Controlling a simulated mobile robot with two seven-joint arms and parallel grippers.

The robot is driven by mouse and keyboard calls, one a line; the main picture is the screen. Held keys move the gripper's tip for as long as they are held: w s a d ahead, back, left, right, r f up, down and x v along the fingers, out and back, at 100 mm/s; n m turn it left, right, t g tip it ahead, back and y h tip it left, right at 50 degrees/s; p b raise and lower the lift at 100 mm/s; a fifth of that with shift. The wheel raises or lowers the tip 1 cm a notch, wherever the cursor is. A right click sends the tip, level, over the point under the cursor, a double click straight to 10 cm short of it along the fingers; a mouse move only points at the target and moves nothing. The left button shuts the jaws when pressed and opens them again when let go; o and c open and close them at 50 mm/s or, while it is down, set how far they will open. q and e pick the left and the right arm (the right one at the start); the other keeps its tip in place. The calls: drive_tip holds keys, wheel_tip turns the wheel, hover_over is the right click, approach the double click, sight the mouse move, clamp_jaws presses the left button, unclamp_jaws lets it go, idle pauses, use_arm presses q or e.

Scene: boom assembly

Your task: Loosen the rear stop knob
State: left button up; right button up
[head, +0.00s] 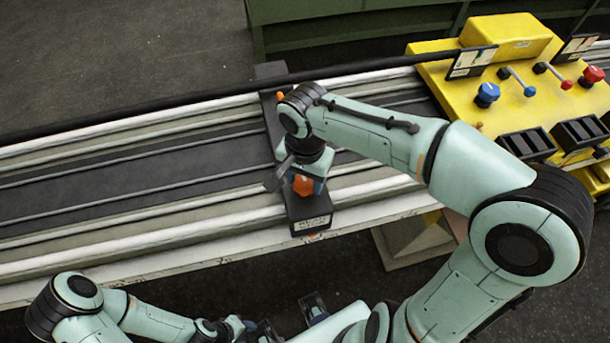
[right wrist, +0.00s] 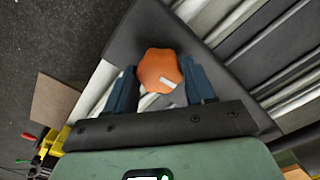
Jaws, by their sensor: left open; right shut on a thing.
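An orange lobed knob (head: 303,184) with a small white mark sits on the near end of a dark stop block (head: 310,211) that lies across the rails. In the right wrist view the orange knob (right wrist: 158,70) is between the two blue fingers of my right gripper (right wrist: 160,84), which is shut on it. In the head view my right gripper (head: 299,181) reaches down over the block and its wrist hides the block's middle. My left gripper (head: 291,318) is open and empty at the bottom edge, well in front of the rails.
A second orange spot (head: 280,97) shows at the block's far end, partly hidden by my arm. A yellow control panel (head: 508,75) with levers and red and blue knobs stands at right. A black bar (head: 130,118) runs along the rails' far side. The rails left of the block are clear.

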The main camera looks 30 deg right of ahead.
drive_tip(key=n, duration=0.4)
drive_tip(key=n+p, duration=0.1)
drive_tip(key=n, duration=0.3)
drive_tip(key=shift+n, duration=0.4)
drive_tip(key=n, duration=0.3)
drive_tip(key=shift+n+p, duration=0.3)
drive_tip(key=shift+p, duration=0.05)
drive_tip(key=n, duration=0.4)
drive_tip(key=shift+n+p, duration=0.3)
drive_tip(key=shift+p, duration=0.1)
drive_tip(key=n, duration=0.4)
drive_tip(key=shift+n+p, duration=0.3)
drive_tip(key=shift+p, duration=0.1)
drive_tip(key=n, duration=0.3)
drive_tip(key=shift+n+p, duration=0.3)
drive_tip(key=shift+p, duration=0.05)
drive_tip(key=n+p, duration=0.1)
drive_tip(key=n, duration=0.3)
use_arm(q)
drive_tip(key=w+r, duration=0.4)
drive_tip(key=r, duration=0.3)
drive_tip(key=shift+w+t+p, duration=0.25)
drive_tip(key=shift+t+p, duration=0.05)
use_arm(e)
drive_tip(key=shift+n, duration=2.1)
